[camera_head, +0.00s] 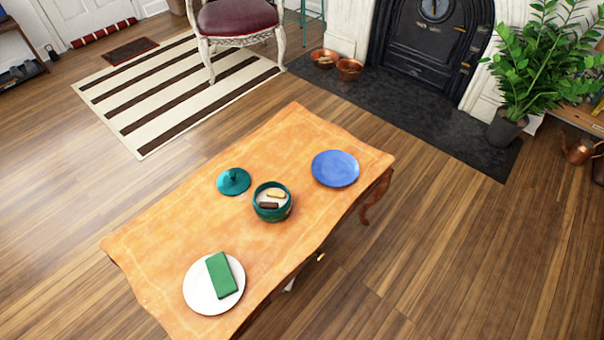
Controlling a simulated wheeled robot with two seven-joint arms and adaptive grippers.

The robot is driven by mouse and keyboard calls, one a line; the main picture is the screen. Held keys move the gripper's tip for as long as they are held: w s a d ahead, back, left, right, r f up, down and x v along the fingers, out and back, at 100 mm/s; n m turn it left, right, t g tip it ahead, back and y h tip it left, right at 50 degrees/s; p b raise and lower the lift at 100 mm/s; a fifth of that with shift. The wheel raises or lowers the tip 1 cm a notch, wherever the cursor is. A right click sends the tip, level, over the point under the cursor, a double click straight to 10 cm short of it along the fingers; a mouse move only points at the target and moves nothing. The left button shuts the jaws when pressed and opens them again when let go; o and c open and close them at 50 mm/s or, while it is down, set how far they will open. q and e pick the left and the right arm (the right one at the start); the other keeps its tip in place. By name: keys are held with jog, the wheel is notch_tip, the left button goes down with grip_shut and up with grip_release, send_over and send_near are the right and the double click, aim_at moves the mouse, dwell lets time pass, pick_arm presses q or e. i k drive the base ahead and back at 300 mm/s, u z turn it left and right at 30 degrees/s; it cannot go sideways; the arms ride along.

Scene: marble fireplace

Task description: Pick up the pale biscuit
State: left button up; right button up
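The pale biscuit (276,193) lies inside a teal pot (273,214) near the middle of the wooden table (160,240). A dark brown biscuit (268,205) lies in the same pot, just in front of the pale one. The pot is open at the top and its inside looks whitish. A teal lid (233,182) with a knob lies on the table to the left of the pot. Neither of my grippers shows in the head view.
A blue plate (335,169) sits right of the pot. A white plate (199,290) with a green block (222,275) on it sits at the front. A red-seated chair (237,17), a potted plant (508,128) and copper bowls (349,69) stand on the floor beyond.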

aim_at(271, 194)
jog(key=u, duration=0.3)
jog(key=i, duration=0.95)
jog(key=u, duration=0.55)
